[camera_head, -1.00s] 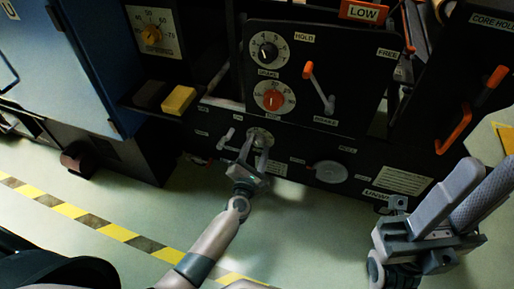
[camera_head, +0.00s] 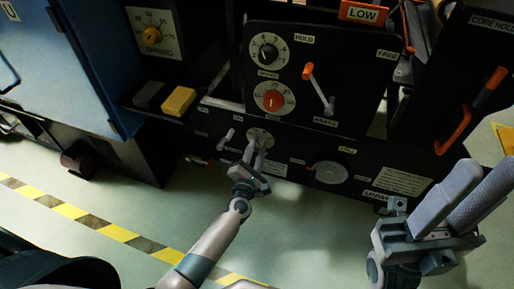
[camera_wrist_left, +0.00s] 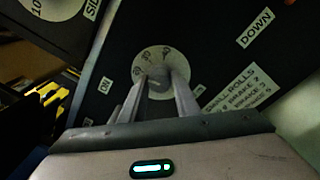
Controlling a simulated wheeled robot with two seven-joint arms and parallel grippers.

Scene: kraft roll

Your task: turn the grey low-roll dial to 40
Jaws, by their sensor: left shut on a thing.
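The grey low-roll dial (camera_head: 260,136) is a pale round scale with a grey knob on the low black panel, left of centre in the head view. My left gripper (camera_head: 257,150) reaches it from below and is shut on the knob. My right gripper (camera_head: 466,205) is at the lower right, away from the panel.
Above are a red dial (camera_head: 273,98), a black-knobbed dial (camera_head: 268,52) and an orange-handled lever (camera_head: 318,88). A small lever (camera_head: 227,138) stands just left of the grey dial, and a grey disc (camera_head: 330,173) lies to its right. The floor (camera_head: 140,205) in front is clear.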

